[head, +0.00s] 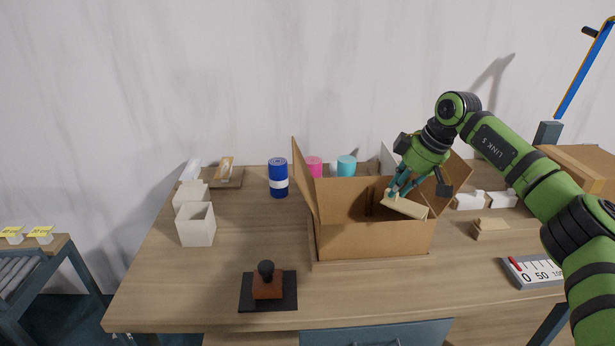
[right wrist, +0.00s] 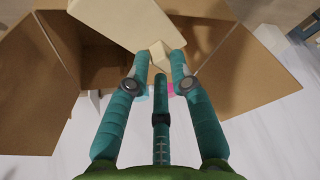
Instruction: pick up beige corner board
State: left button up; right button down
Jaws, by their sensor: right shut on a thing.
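The beige corner board (head: 405,207) is at the right part of the open cardboard box (head: 375,240), tilted, near the top of its front wall. My right gripper (head: 396,190) reaches down into the box and is shut on the board. In the right wrist view the board (right wrist: 150,25) extends beyond the teal fingers, and the gripper (right wrist: 160,58) pinches a small beige part of it. Whether the board touches the box is not clear. My left gripper is not in view.
The box flaps stand open around the board. A stamp (head: 267,285) on a dark pad, white containers (head: 196,225), a blue can (head: 278,178) and a scale (head: 535,271) stand on the table. Another beige piece (head: 490,229) lies right of the box.

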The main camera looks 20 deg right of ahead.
aim_at(483, 224)
jog(key=i, duration=1.05)
